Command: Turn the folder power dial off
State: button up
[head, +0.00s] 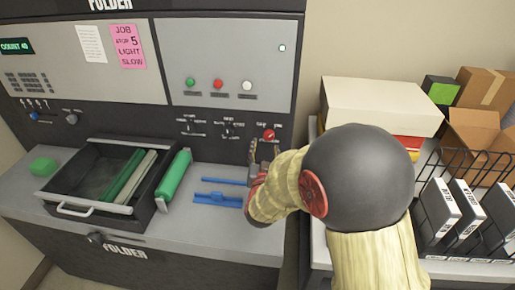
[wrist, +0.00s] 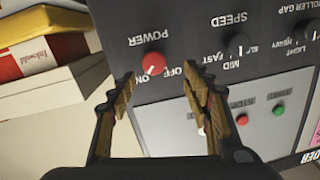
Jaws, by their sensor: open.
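The red folder power dial (head: 269,134) sits at the right end of the dark strip on the folder's front. In the wrist view, which is upside down, the red dial (wrist: 153,63) is under the word POWER, with ON and OFF printed beside it. Its pale pointer mark appears to face the ON side, though it is small. My gripper (wrist: 158,82) is open, with one finger on each side of the dial's line and nothing between them. In the head view my gripper (head: 262,153) is just below and in front of the dial, and the arm hides part of it.
The speed dial (wrist: 238,44) and roller gap dial (wrist: 304,32) are on the same strip. Red, green and white buttons are on the panel above. A black tray (head: 75,178) and blue guides (head: 217,198) lie on the folder's bed. Boxes (head: 380,103) and a wire rack (head: 478,152) stand right.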

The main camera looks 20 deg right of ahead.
aim_at(269, 137)
jog(key=shift+h, duration=0.6)
jog(key=shift+d+f+b+x, duration=0.15)
jog(key=shift+b+x, duration=0.25)
jog(key=shift+x, duration=1.45)
jog(key=shift+d+f+b+x, duration=0.2)
jog(key=shift+b+x, duration=0.15)
jog(key=shift+x, duration=1.45)
jog(key=shift+s+a, duration=0.1)
jog(key=shift+s, duration=0.05)
jog(key=shift+c, duration=0.3)
jog(key=c, duration=1.1)
